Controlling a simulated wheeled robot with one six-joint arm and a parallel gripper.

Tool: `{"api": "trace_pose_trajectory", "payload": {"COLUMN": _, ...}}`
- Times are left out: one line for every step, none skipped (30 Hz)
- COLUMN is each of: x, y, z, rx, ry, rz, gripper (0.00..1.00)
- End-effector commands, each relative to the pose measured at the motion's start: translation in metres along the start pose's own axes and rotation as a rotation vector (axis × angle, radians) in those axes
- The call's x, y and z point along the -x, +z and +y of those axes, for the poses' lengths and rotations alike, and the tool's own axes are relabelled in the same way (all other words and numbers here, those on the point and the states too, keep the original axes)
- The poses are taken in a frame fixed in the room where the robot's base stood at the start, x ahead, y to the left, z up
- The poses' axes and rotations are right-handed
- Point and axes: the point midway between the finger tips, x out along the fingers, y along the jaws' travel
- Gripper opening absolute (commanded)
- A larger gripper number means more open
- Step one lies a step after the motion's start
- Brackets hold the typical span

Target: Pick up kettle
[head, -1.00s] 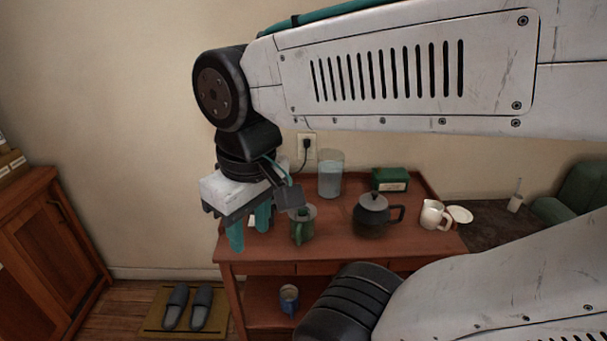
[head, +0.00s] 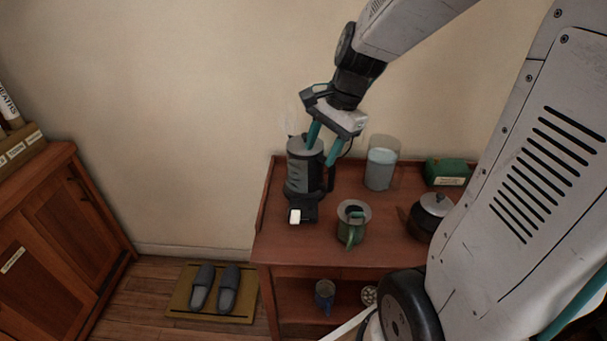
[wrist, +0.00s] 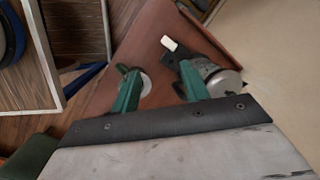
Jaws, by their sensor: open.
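The kettle (head: 300,178) is a dark grey and silver cylinder standing upright at the left back of the wooden table, with a dark handle on its right side. My gripper (head: 321,156) is open and empty, pointing down, its teal fingers overlapping the kettle's upper right part in the head view. I cannot tell whether they touch it. In the wrist view the kettle (wrist: 222,84) lies to the right, partly behind the right finger of my gripper (wrist: 158,70). A black base with a white part (head: 295,216) sits in front of the kettle.
A dark teapot (head: 430,212) and green box (head: 447,172) are farther right. The wall is close behind. Slippers (head: 214,288) lie on a floor mat.

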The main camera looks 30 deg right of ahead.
Motion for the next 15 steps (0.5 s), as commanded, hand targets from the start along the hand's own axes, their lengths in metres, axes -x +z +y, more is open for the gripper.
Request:
{"api": "trace_pose_trajectory", "payload": {"x": -0.015, "y": -0.025, "z": -0.007, "rx": -0.148, "ry": -0.01, "rz": -0.016, "gripper": 0.45}}
{"api": "trace_pose_trajectory", "payload": {"x": -0.022, "y": -0.039, "z": -0.011, "rx": -0.238, "ry": -0.02, "rz": -0.021, "gripper": 0.45}}
{"api": "trace_pose_trajectory", "payload": {"x": -0.032, "y": -0.057, "z": -0.016, "rx": -0.353, "ry": -0.033, "rz": -0.029, "gripper": 0.45}}
{"api": "trace_pose_trajectory", "payload": {"x": -0.04, "y": -0.07, "z": -0.018, "rx": -0.434, "ry": -0.042, "rz": -0.035, "gripper": 0.45}}
{"api": "trace_pose_trajectory", "payload": {"x": -0.047, "y": -0.083, "z": -0.02, "rx": -0.515, "ry": -0.052, "rz": -0.04, "gripper": 0.45}}
{"api": "trace_pose_trajectory", "payload": {"x": -0.056, "y": -0.099, "z": -0.021, "rx": -0.611, "ry": -0.061, "rz": -0.046, "gripper": 0.45}}
{"api": "trace_pose_trajectory", "payload": {"x": -0.062, "y": -0.11, "z": -0.022, "rx": -0.676, "ry": -0.068, "rz": -0.049, "gripper": 0.45}}
{"api": "trace_pose_trajectory", "payload": {"x": -0.068, "y": -0.119, "z": -0.022, "rx": -0.736, "ry": -0.074, "rz": -0.053, "gripper": 0.45}}
{"api": "trace_pose_trajectory", "payload": {"x": -0.075, "y": -0.13, "z": -0.021, "rx": -0.805, "ry": -0.081, "rz": -0.056, "gripper": 0.45}}
{"api": "trace_pose_trajectory", "payload": {"x": -0.079, "y": -0.137, "z": -0.021, "rx": -0.849, "ry": -0.085, "rz": -0.058, "gripper": 0.45}}
{"api": "trace_pose_trajectory", "payload": {"x": -0.083, "y": -0.143, "z": -0.021, "rx": -0.886, "ry": -0.089, "rz": -0.06, "gripper": 0.45}}
{"api": "trace_pose_trajectory", "payload": {"x": -0.087, "y": -0.15, "z": -0.02, "rx": -0.927, "ry": -0.093, "rz": -0.062, "gripper": 0.45}}
{"api": "trace_pose_trajectory", "payload": {"x": -0.089, "y": -0.154, "z": -0.02, "rx": -0.951, "ry": -0.096, "rz": -0.063, "gripper": 0.45}}
{"api": "trace_pose_trajectory", "payload": {"x": -0.092, "y": -0.157, "z": -0.019, "rx": -0.971, "ry": -0.097, "rz": -0.064, "gripper": 0.45}}
{"api": "trace_pose_trajectory", "payload": {"x": -0.095, "y": -0.16, "z": -0.019, "rx": -0.988, "ry": -0.098, "rz": -0.066, "gripper": 0.45}}
